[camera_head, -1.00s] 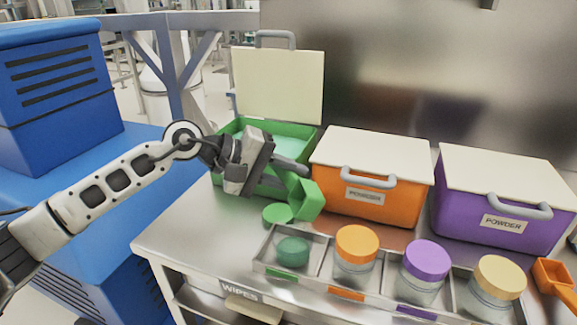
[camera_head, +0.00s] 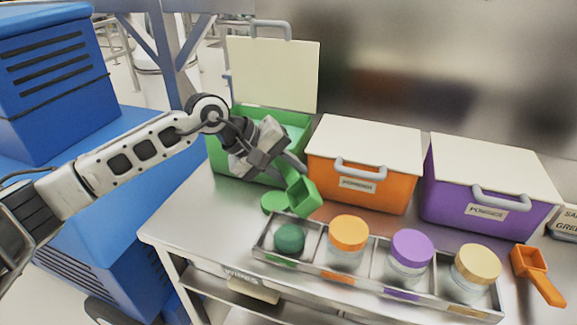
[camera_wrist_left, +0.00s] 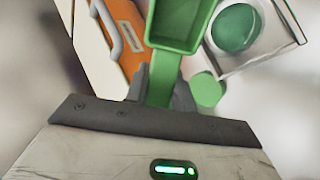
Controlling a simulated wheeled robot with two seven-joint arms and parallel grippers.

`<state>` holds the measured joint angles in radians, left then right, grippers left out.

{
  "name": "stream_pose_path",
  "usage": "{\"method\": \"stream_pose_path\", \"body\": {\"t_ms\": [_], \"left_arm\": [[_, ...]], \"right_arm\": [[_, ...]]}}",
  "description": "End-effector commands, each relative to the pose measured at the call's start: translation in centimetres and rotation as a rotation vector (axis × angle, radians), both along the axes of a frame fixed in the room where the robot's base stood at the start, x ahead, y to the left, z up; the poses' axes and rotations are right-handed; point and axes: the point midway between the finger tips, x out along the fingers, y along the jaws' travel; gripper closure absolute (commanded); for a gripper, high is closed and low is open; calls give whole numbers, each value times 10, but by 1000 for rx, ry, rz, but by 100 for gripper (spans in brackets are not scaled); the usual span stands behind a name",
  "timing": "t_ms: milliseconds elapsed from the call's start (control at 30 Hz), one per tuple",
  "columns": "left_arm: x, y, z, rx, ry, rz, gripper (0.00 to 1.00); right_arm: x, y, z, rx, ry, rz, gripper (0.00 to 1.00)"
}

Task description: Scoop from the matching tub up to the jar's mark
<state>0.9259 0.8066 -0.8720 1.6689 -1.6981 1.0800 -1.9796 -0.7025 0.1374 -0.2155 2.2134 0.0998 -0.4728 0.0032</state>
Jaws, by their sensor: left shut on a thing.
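My left gripper (camera_head: 280,160) is shut on the handle of a green scoop (camera_head: 304,196), which also shows in the left wrist view (camera_wrist_left: 181,28). The scoop hangs in front of the green tub (camera_head: 238,170), at its right front corner; I cannot tell whether it holds powder. The green tub's pale lid (camera_head: 272,72) stands open, with pale green powder inside. The open jar (camera_head: 289,238) with green content sits in the tray's leftmost compartment; its mark is not readable. Its green lid (camera_head: 273,202) lies on the bench behind it. My right gripper is not in view.
Closed orange (camera_head: 335,188) and purple (camera_head: 445,205) tubs stand to the right. The metal tray (camera_head: 375,285) also holds jars with orange (camera_head: 349,232), purple (camera_head: 412,246) and tan (camera_head: 477,263) lids. An orange scoop (camera_head: 535,270) lies at the bench's right.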

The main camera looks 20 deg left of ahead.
Motion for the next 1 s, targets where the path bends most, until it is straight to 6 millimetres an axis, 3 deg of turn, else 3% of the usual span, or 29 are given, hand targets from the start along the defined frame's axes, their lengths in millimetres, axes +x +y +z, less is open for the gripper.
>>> {"method": "stream_pose_path", "body": {"t_ms": [300, 367, 600, 1000], "left_arm": [[3, -5, 9, 296, 173, -3, 95], [4, -6, 2, 396, 228, -3, 95], [4, -5, -5, 656, 392, 1, 95], [3, -5, -7, 669, 402, 0, 95]], "right_arm": [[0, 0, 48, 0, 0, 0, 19], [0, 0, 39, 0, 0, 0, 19], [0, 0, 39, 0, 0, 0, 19], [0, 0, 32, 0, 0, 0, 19]]}}
